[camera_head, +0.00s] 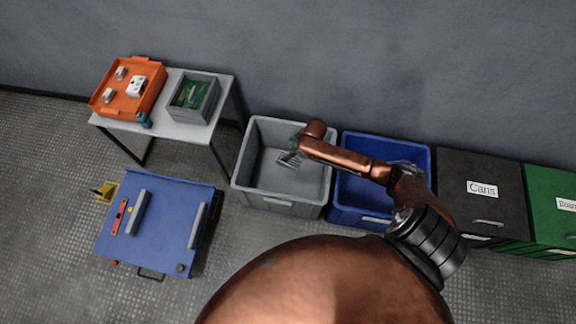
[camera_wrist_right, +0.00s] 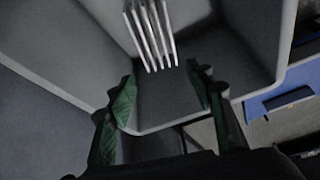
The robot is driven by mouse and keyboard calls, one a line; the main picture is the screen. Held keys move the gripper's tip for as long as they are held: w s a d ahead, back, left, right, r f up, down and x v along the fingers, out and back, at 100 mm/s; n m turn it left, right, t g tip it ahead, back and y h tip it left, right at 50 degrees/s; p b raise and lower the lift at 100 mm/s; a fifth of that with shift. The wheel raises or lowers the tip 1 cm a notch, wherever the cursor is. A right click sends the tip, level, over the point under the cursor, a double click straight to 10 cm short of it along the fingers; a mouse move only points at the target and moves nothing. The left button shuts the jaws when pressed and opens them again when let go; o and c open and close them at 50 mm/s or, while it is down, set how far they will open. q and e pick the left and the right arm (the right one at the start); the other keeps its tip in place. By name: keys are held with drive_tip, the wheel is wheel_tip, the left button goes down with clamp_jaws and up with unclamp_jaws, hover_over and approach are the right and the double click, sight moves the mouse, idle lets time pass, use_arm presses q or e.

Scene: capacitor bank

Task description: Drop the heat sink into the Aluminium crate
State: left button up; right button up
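The heat sink (camera_head: 290,159) is a small grey finned piece inside the outline of the open grey crate (camera_head: 250,168). No label shows on this crate, so I cannot confirm it is the Aluminium one. In the right wrist view the heat sink's fins (camera_wrist_right: 150,35) lie beyond my fingertips, with the crate's pale walls around. My right gripper (camera_wrist_right: 160,85) has its green-padded fingers apart with nothing between them. In the head view the right gripper (camera_head: 298,143) is over the crate. I cannot tell whether the heat sink rests on the crate floor. My left gripper is out of view.
A blue crate (camera_head: 358,214) stands right of the grey one, then a black bin (camera_head: 480,205) marked "Cans" and a green bin (camera_head: 552,190). A table (camera_head: 185,130) holds an orange tray (camera_head: 150,103) and grey box (camera_head: 210,106). A blue unit (camera_head: 165,225) is on the floor.

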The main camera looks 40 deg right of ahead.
drive_tip(key=shift+o, duration=1.3)
drive_tip(key=v, duration=1.2)
